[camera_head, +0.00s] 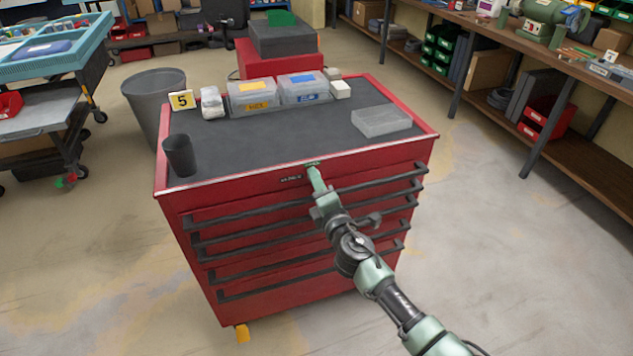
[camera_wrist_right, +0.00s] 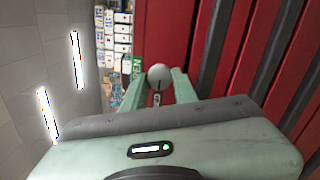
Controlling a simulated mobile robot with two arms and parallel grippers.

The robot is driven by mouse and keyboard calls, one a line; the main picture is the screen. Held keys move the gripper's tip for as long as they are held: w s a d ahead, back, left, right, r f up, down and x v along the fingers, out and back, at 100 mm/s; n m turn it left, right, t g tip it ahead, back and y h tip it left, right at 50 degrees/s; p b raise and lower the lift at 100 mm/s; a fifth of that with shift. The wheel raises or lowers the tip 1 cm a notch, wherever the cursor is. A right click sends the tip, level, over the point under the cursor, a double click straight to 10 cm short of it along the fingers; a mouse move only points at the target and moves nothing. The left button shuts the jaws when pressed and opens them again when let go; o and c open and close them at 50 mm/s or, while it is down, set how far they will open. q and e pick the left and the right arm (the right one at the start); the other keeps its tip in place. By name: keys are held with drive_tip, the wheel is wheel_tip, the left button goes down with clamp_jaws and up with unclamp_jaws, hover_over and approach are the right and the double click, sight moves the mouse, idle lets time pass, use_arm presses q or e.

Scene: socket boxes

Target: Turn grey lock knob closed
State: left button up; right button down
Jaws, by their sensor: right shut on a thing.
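The grey lock knob (camera_wrist_right: 159,76) is a round light grey disc on the red front of the tool cabinet (camera_head: 265,200). It shows in the right wrist view between the two pale green fingers of my right gripper (camera_wrist_right: 157,84). The fingers are shut on the knob, one on each side. In the head view my right gripper (camera_head: 313,168) reaches up to the front panel just under the top edge and hides the knob. Which way the knob is turned is hard to tell. My left gripper is out of view.
Dark drawer handles (camera_head: 305,203) cross the cabinet front below the gripper. The floor to the right is free.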

drive_tip(key=shift+f, duration=0.1)
drive_tip(key=c, duration=1.1)
unclamp_jaws()
drive_tip(key=shift+s, duration=0.1)
